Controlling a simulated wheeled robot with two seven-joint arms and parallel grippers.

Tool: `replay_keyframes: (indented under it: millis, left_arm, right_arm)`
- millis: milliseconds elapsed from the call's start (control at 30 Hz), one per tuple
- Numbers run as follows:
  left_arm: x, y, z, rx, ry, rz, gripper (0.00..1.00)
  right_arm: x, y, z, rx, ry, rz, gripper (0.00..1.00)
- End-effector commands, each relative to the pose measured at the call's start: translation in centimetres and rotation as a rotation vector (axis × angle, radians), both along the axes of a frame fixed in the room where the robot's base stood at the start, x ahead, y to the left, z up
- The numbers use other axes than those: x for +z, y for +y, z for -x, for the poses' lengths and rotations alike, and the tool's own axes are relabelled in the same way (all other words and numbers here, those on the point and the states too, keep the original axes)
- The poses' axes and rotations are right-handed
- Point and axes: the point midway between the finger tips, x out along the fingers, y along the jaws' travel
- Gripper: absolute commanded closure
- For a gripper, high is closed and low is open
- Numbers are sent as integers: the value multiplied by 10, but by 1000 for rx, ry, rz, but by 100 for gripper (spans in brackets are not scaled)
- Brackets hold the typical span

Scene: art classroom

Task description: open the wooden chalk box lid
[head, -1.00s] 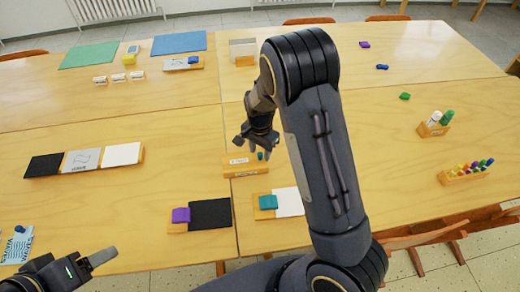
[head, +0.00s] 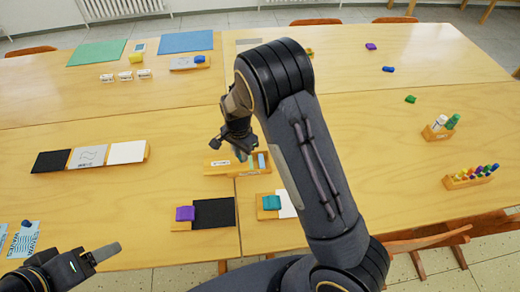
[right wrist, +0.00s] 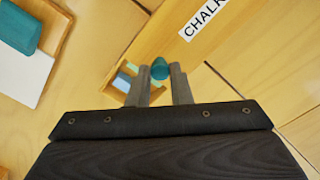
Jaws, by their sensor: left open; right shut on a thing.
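The wooden chalk box (head: 263,170) stands near the middle of the table, with its right part uncovered and blue and pale chalk showing inside. Its wooden lid (head: 213,170) bears a white label and juts out to the left of the box. In the right wrist view the lid (right wrist: 240,38) shows the label "CHALK" and a teal knob (right wrist: 159,69). My right gripper (right wrist: 160,75) is shut on this knob. The open compartment with chalk (right wrist: 126,76) lies beside the fingers. My left gripper (head: 103,252) is open and empty at the lower left.
A purple eraser (head: 185,213) with a black board and a teal eraser (head: 271,202) with a white board lie in front of the box. A marker holder (head: 437,132) and a crayon rack (head: 468,180) stand at the right. My right arm hides part of the table.

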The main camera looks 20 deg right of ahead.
Motion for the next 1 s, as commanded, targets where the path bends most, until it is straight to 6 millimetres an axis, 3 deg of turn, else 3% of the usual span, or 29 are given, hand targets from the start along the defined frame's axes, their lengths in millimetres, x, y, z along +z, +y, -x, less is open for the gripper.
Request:
replay_keyframes:
  millis: [100,233,633,667,800,1000]
  left_arm:
    - [2,0,0,0,0,0,34]
    - [2,0,0,0,0,0,34]
    - [2,0,0,0,0,0,34]
    - [2,0,0,0,0,0,34]
    - [2,0,0,0,0,0,34]
    - [2,0,0,0,0,0,34]
  right_arm:
    - [1,33,-10,5,-3,1,100]
    - [1,56,-15,3,-3,1,100]
    - [1,64,-17,-1,-1,0,100]
    - [1,64,-17,-1,-1,0,80]
    - [0,64,-17,-1,-1,0,62]
    - [0,64,-17,-1,0,0,59]
